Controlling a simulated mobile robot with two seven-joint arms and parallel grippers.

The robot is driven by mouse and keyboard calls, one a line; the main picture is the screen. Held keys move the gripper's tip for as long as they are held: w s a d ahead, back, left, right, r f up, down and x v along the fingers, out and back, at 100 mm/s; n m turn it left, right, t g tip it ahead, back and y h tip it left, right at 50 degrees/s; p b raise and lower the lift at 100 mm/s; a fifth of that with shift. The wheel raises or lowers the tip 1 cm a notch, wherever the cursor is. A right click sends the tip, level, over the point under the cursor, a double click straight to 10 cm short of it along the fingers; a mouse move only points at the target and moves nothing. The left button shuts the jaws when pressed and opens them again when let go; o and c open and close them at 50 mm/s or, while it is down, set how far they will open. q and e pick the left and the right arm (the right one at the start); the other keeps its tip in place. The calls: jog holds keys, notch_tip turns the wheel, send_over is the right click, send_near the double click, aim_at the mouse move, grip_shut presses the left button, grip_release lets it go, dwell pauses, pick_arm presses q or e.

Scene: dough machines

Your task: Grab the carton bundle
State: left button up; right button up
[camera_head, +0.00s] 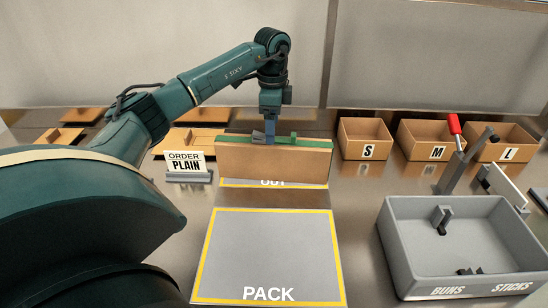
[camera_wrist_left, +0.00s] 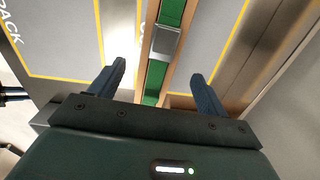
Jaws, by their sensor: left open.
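The carton bundle (camera_head: 272,162) is a flat brown slab standing on its long edge at the OUT area, with a green band along its top. In the left wrist view the bundle's green top (camera_wrist_left: 172,12) shows with a grey clip across it and thin brown edges. My left gripper (camera_head: 269,136) points down at the top of the bundle, near its middle. In the left wrist view its two dark fingers (camera_wrist_left: 157,69) are apart, one on each side of the bundle's line. Whether they touch it I cannot tell. My right gripper is not in view.
The yellow-edged PACK area (camera_head: 268,255) in front is clear. An ORDER PLAIN sign (camera_head: 187,167) stands left of the bundle. Open boxes marked S (camera_head: 366,152), M (camera_head: 436,153) and L (camera_head: 508,154) stand at the right, behind a grey BUNS/STICKS bin (camera_head: 420,283) and a red-handled lever (camera_head: 455,125).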

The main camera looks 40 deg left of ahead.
aim_at(273, 159)
pick_arm(q)
notch_tip(273, 159, down, 7)
jog(key=p, duration=0.1)
jog(key=shift+d+r, duration=0.15)
jog(key=shift+r, duration=0.05)
jog(key=shift+r, duration=0.1)
jog(key=c, duration=1.4)
